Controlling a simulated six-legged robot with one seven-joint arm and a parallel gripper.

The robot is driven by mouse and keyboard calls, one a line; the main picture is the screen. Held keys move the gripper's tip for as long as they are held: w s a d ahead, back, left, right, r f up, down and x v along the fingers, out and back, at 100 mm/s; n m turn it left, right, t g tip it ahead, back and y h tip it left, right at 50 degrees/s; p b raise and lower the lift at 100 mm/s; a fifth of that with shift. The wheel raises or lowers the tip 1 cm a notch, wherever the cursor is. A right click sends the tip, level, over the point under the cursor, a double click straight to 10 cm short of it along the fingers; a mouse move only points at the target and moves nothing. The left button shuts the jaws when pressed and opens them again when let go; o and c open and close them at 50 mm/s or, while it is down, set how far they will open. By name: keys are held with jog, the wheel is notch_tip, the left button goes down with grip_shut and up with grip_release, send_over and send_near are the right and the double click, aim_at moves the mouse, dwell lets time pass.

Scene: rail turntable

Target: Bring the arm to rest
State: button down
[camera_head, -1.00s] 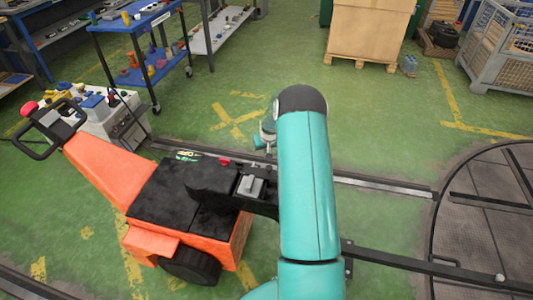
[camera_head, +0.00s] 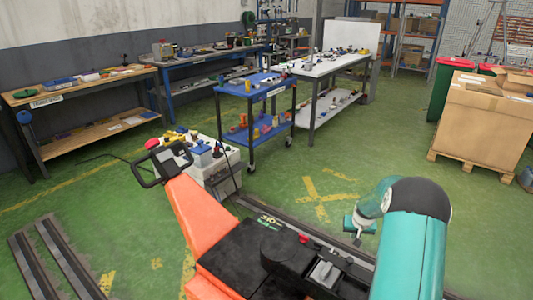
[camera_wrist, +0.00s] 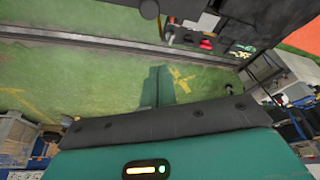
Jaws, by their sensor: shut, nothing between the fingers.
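My teal arm rises at the lower right of the head view and bends at a dark joint. My gripper (camera_head: 357,240) shows small beyond that bend, pointing down above the green floor near the rail. It is shut and empty. In the wrist view a teal link of my arm fills the bottom edge, with a dark collar above it.
A blue cart (camera_head: 262,90), a white table (camera_head: 345,62) and workbenches stand behind. A cardboard box on a pallet (camera_head: 485,120) is at right. Green floor (camera_head: 330,165) lies open between.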

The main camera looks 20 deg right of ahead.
jog(key=s+a+r+n, duration=0.1)
jog(key=a+r, duration=1)
jog(key=r, duration=0.4)
jog(key=s+a+r+n+t, duration=0.1)
jog(key=s+a+r, duration=0.4)
jog(key=a+r, duration=0.2)
jog(key=s+a+r+n, duration=0.1)
jog(key=s+a+r, duration=0.4)
jog(key=a+r, duration=0.25)
jog(key=s+a+r+n, duration=0.1)
jog(key=s+a, duration=0.4)
jog(key=s, duration=0.5)
jog(key=s+a+r+n+t+y, duration=0.1)
jog(key=s+a+r, duration=0.1)
jog(key=s+a, duration=0.4)
jog(key=s, duration=0.3)
jog(key=shift+s+a+y, duration=0.25)
jog(key=shift+s+y, duration=0.05)
jog(key=shift+s, duration=0.05)
jog(key=shift+a, duration=0.15)
